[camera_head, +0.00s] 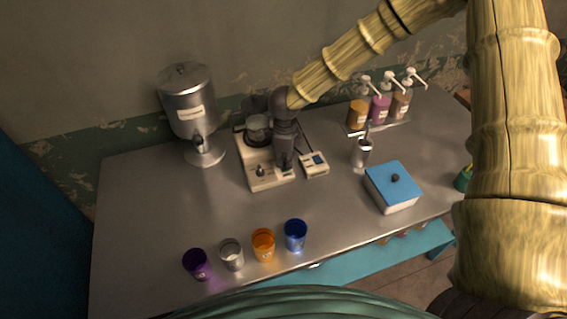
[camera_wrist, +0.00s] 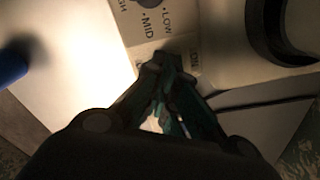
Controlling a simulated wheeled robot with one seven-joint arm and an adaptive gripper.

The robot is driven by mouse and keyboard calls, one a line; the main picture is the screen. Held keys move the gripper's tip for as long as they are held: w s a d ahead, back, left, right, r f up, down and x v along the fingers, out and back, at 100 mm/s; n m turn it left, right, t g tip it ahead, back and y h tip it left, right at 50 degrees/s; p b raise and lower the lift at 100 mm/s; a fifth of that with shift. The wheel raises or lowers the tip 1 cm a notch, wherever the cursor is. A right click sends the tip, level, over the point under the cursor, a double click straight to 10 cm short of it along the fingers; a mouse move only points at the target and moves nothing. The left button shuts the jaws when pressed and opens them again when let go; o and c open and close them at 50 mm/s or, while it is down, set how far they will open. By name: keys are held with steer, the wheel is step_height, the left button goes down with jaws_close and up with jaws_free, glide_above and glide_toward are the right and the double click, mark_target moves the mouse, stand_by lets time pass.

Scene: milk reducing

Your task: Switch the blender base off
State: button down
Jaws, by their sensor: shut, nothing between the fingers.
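The cream blender base (camera_head: 262,182) stands on the steel table, left of centre in the head view. In the wrist view its panel (camera_wrist: 150,30) shows the words MID and LOW, part of another word, and ON beside my fingertips. My gripper (camera_head: 285,170) is shut and empty, pointing down at the right front part of the base. In the wrist view the closed fingertips (camera_wrist: 168,62) lie against or just above the panel edge next to ON. They cover the switch area, so I cannot tell the switch's position or whether they touch it.
A metal dispenser (camera_head: 188,110) is to the left. Several cups, including a blue one (camera_head: 295,235), line the front. A blue-lidded box (camera_head: 392,185) and pump bottles (camera_head: 380,108) are to the right.

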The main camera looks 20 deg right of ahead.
steer(key=shift+r+p, duration=2.8)
steer(key=shift+r, duration=0.35)
